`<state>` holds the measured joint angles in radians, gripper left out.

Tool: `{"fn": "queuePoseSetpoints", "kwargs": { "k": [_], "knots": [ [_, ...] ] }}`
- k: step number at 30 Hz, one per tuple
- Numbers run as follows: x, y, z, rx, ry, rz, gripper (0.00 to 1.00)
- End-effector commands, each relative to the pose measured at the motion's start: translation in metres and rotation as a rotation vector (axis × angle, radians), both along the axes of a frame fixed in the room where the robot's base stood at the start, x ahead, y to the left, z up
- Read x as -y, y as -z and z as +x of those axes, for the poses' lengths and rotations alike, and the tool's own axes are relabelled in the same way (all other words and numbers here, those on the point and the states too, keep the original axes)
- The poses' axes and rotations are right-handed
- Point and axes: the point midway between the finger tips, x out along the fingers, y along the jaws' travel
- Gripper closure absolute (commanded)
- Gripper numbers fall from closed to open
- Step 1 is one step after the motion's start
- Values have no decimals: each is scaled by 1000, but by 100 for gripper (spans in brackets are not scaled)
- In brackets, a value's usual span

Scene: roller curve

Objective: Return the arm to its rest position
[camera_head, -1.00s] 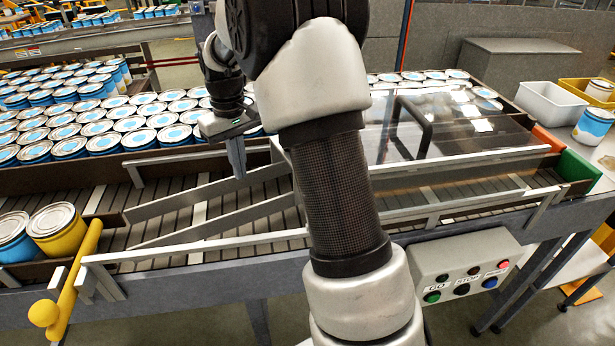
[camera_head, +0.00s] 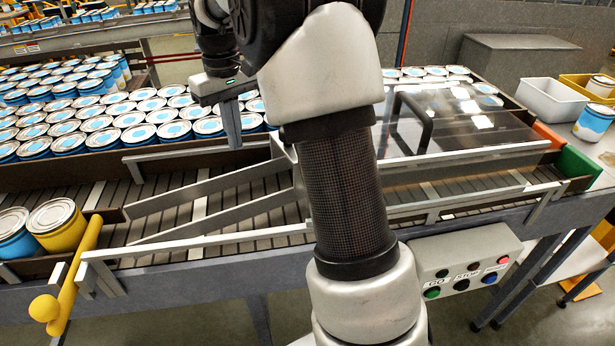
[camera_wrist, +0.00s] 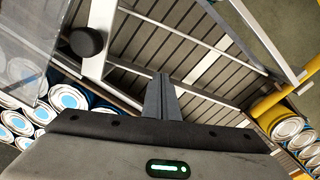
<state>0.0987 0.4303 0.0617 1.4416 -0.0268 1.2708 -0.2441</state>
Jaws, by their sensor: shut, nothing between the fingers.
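My gripper (camera_head: 231,124) hangs above the back edge of the slatted conveyor lane, in front of the rows of cans. In the wrist view its fingers (camera_wrist: 161,97) are together with nothing between them, over the slats and metal guide rails. My arm rises through the middle of the head view and hides part of the lane and the clear cover's left end. The gripper touches nothing that I can see.
Many blue and white cans (camera_head: 97,124) fill the back area. A clear cover (camera_head: 460,120) with a dark handle stands right of my arm. A yellow lever (camera_head: 70,275) is at front left, beside two cans. A button box (camera_head: 465,267) is at front right.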

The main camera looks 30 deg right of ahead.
Motion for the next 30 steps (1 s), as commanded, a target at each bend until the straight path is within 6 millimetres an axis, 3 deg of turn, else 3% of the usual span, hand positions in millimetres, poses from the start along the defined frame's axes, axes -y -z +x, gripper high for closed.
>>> {"fn": "queuePoseSetpoints", "kwargs": {
  "k": [9, 14, 17, 22, 26, 30],
  "knots": [
    [0, 0, 0, 1, 0, -1, 100],
    [-4, -20, -18, 39, 11, -6, 100],
    [-9, -44, -48, 94, 31, -12, 100],
    [-17, -75, -118, 212, 81, -12, 100],
    [-22, -82, -172, 302, 119, -2, 100],
    [-25, -74, -224, 390, 159, 16, 100]
  ]
}}
